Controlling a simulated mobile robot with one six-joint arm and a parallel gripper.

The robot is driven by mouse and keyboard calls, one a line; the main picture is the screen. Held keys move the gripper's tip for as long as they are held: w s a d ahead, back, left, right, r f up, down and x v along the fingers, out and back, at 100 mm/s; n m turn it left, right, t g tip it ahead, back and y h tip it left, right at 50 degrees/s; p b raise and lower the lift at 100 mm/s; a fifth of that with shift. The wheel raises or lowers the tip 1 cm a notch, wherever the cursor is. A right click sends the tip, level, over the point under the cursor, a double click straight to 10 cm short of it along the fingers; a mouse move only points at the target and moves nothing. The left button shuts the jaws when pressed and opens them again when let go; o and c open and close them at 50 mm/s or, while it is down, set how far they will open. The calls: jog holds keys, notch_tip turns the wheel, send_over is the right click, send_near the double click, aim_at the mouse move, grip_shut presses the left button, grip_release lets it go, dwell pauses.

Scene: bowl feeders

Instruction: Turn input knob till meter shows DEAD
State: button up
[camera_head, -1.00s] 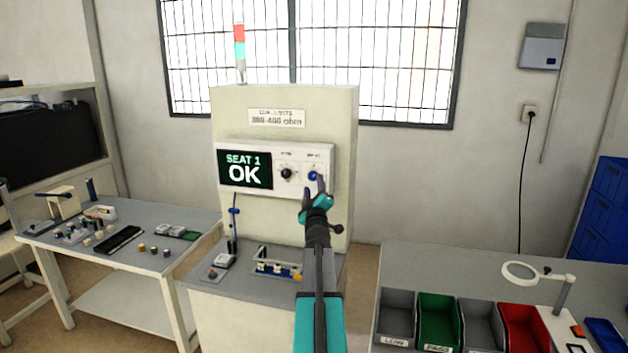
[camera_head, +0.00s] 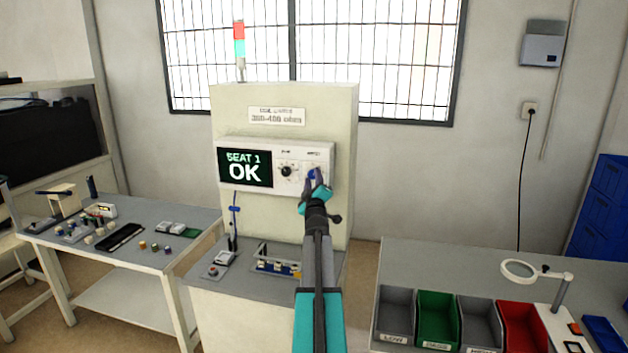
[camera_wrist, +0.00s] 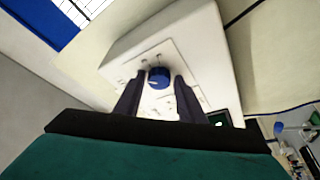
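The meter (camera_head: 283,168) is a white box on the front of a cream cabinet. Its dark screen (camera_head: 245,168) reads "SEAT 1 OK". A black knob (camera_head: 286,171) sits right of the screen. Further right is a blue knob (camera_head: 313,173), partly hidden by my gripper (camera_head: 318,184); labels above both knobs are too small to read. In the wrist view the blue knob (camera_wrist: 159,77) shows between the tips of my gripper (camera_wrist: 160,82). The fingers are apart, with a small gap on each side of the knob. Whether the tips reach past its face is unclear.
Below the meter is a grey ledge (camera_head: 222,287) with a probe and small parts. A table with small parts (camera_head: 150,225) stands left. At right, a bench holds grey, green (camera_head: 437,312) and red bins (camera_head: 522,325) and a magnifier (camera_head: 523,270). A signal tower (camera_head: 239,45) tops the cabinet.

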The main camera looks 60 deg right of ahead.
jog(key=c, duration=0.7)
jog(key=shift+o, duration=0.2)
jog(key=shift+w+d, duration=0.1)
jog(key=shift+d, duration=0.05)
jog(key=shift+f, duration=0.1)
